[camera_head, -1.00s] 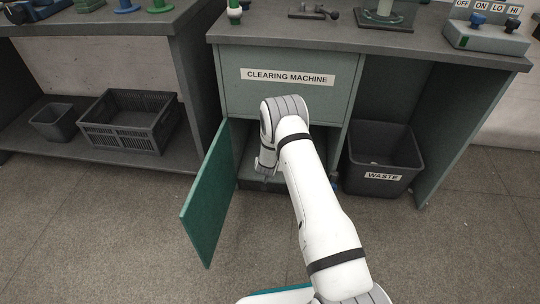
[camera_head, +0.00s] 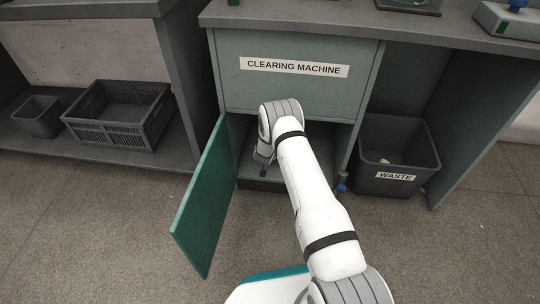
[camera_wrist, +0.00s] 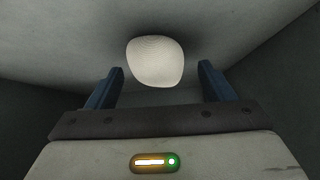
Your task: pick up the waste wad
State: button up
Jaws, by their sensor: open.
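The waste wad (camera_wrist: 156,62) is a pale, rounded lump in the wrist view, ahead of my gripper (camera_wrist: 161,80). It lies across the gap between the two blue fingers, with clear space on either side. My gripper is open, and neither finger touches the wad. In the head view my arm reaches into the open compartment of the clearing machine (camera_head: 290,95); the wad is hidden there, and the gripper end (camera_head: 263,170) shows only as a small dark shape low in the compartment.
The green door (camera_head: 203,200) stands open left of my arm. A dark waste bin (camera_head: 396,178) with pale scraps stands at the right. A crate (camera_head: 118,112) and a small bin (camera_head: 38,117) sit on the left shelf. Compartment walls are close around my gripper.

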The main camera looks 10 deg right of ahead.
jog(key=shift+b+x, duration=0.4)
jog(key=shift+x, duration=0.85)
jog(key=shift+d+r, duration=0.1)
jog(key=shift+c, duration=0.4)
jog(key=c, duration=0.9)
